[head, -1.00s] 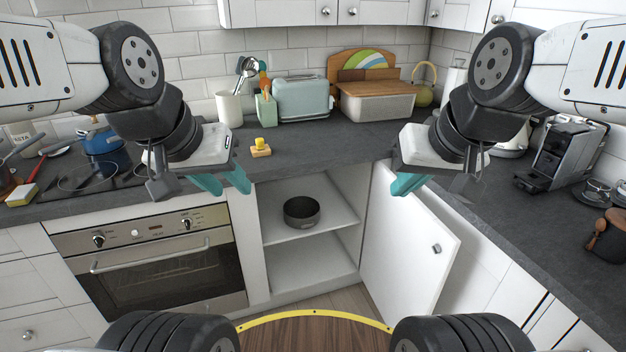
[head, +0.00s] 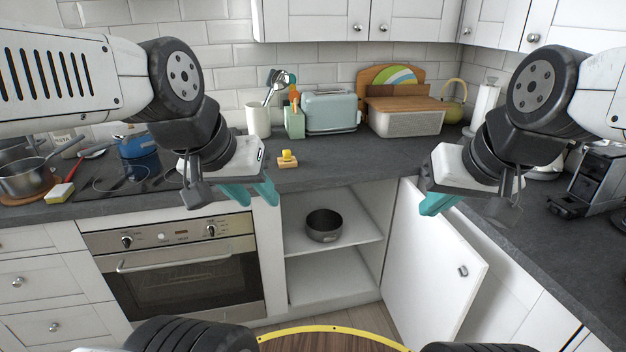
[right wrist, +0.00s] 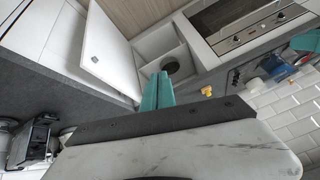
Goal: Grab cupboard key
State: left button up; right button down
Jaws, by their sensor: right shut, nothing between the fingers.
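No key can be clearly made out. A small yellow piece on a wooden block (head: 287,159) stands on the worktop near its front edge; I cannot tell whether it is the key. It also shows in the right wrist view (right wrist: 207,91). The open cupboard (head: 330,262) has a dark round pan (head: 324,226) on its shelf, and its white door (head: 430,275) stands swung out to the right. My left gripper (head: 256,200) is open and empty, in front of the block and lower left of it. My right gripper (head: 437,205) is shut and empty above the door's top edge.
The slate worktop (head: 340,165) is clear around the block. Behind are a white utensil pot (head: 258,121), a toaster (head: 331,111) and a bread bin (head: 407,122). A hob with a blue pot (head: 138,152) is left; a coffee machine (head: 592,180) is right.

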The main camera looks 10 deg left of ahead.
aim_at(287, 154)
jog(key=i+j, duration=0.3)
jog(key=i, duration=0.15)
jog(key=i+j, duration=0.35)
jog(key=i, duration=0.15)
jog(key=i+j, duration=0.3)
jog(key=i, duration=0.15)
jog(key=j+u, duration=0.05)
